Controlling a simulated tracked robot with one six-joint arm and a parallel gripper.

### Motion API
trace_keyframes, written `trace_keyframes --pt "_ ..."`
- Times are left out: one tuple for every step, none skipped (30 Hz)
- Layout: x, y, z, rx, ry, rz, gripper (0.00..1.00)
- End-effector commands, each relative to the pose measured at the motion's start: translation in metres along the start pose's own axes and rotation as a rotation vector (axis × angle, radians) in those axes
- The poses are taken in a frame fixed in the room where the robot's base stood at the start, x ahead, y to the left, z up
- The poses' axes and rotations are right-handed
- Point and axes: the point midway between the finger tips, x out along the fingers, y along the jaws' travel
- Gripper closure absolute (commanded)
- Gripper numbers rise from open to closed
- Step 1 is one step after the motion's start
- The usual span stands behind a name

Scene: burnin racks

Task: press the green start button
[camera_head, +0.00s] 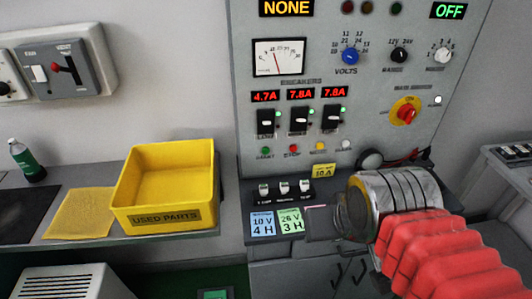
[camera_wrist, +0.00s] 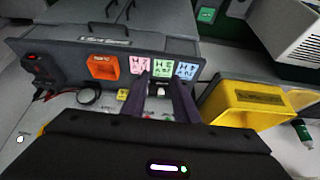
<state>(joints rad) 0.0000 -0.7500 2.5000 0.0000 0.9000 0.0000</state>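The green start button (camera_head: 265,151) is a small round button at the lower left of the grey panel (camera_head: 370,120), under the leftmost breaker switch. The fingertips are not clear there.
A red button (camera_head: 294,149), a yellow button (camera_head: 320,146) and a white button (camera_head: 346,145) are in the same row. Small switches (camera_head: 284,188) and notes (camera_head: 262,223) sit on the ledge. A yellow bin (camera_head: 165,218) stands on the shelf at left.

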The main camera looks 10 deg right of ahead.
Motion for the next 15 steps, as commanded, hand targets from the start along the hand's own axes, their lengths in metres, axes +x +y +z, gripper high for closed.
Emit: trace_keyframes --pt "0.0000 0.0000 0.0000 0.000 0.000 0.000 0.77" --pt "0.0000 0.0000 0.0000 0.000 0.000 0.000 0.79" --pt "0.0000 0.0000 0.0000 0.000 0.000 0.000 0.82" --pt "0.0000 0.0000 0.0000 0.000 0.000 0.000 0.84" --pt "0.0000 0.0000 0.0000 0.000 0.000 0.000 0.86" --pt "0.0000 0.0000 0.0000 0.000 0.000 0.000 0.89" --pt "0.0000 0.0000 0.0000 0.000 0.000 0.000 0.91" --pt "0.0000 0.0000 0.0000 0.000 0.000 0.000 0.93" --pt "0.0000 0.0000 0.0000 0.000 0.000 0.000 0.96" --pt "0.0000 0.0000 0.0000 0.000 0.000 0.000 0.98" --pt "0.0000 0.0000 0.0000 0.000 0.000 0.000 1.00" --pt "0.0000 0.0000 0.0000 0.000 0.000 0.000 1.00" --pt "0.0000 0.0000 0.0000 0.000 0.000 0.000 1.00" --pt "0.0000 0.0000 0.0000 0.000 0.000 0.000 1.00" --pt "0.0000 0.0000 0.0000 0.000 0.000 0.000 1.00"
